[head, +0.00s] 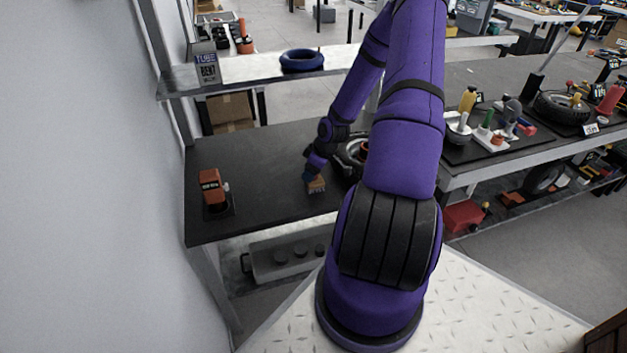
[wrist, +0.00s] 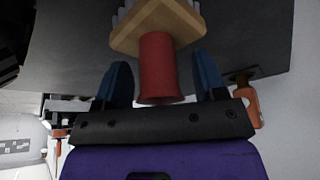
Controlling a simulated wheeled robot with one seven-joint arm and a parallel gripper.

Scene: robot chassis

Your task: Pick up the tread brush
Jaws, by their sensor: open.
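The tread brush, a pale wooden block with grey bristles and a red cylindrical handle (wrist: 159,68), is in the wrist view at the top middle. In the head view its wooden block (head: 316,186) shows at the front part of the dark bench, just below my gripper (head: 309,174). In the wrist view my gripper (wrist: 163,82) is open, with one blue finger on each side of the red handle. Gaps show between the handle and both fingers. The handle is mostly hidden by my gripper in the head view.
A tyre (head: 350,158) lies close to the right of the brush, partly behind my arm. An orange-red tool (head: 212,187) stands at the left of the bench (head: 255,160). Bare bench lies between it and the brush. A shelf with a blue ring (head: 302,60) is behind.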

